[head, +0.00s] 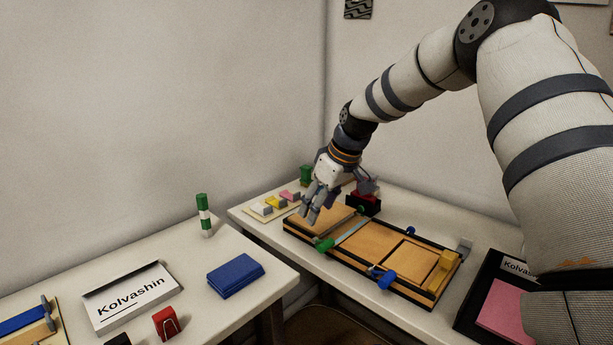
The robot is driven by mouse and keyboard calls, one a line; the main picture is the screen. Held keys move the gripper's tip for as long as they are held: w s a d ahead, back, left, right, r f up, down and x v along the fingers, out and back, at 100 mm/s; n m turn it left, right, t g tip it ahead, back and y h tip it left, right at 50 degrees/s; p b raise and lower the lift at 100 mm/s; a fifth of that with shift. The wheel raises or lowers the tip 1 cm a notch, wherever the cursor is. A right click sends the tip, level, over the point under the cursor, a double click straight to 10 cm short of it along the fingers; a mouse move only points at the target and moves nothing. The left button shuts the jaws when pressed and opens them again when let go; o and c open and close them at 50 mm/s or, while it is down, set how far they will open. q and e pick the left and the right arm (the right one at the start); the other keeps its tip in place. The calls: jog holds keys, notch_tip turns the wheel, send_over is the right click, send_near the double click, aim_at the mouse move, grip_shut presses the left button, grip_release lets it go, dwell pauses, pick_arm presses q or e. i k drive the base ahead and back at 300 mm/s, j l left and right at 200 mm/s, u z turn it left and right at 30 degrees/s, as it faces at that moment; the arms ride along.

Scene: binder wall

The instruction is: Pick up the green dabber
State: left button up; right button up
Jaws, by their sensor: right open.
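A green thing (306,174) stands upright at the back of the right table, just behind and left of my right gripper; it is small and partly covered. A green and white banded cylinder (204,215) stands upright on the left table. I cannot tell for sure which of the two is the dabber. My right gripper (328,207) is open and points down over the far left end of the wooden board, apart from both green things. Nothing shows between its fingers. My left gripper is not in view.
The wooden board (350,262) has green and blue knobs. Coloured blocks (275,203) lie left of it, and a red and black block (365,203) stands behind it. A black tray (474,304) is at right. The left table holds a blue pad (235,276) and a name card (131,296).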

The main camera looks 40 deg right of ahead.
aim_at(305, 180)
jog(key=i+l, duration=0.6)
jog(key=l, duration=0.2)
jog(key=i+l, duration=0.25)
jog(key=l, duration=0.15)
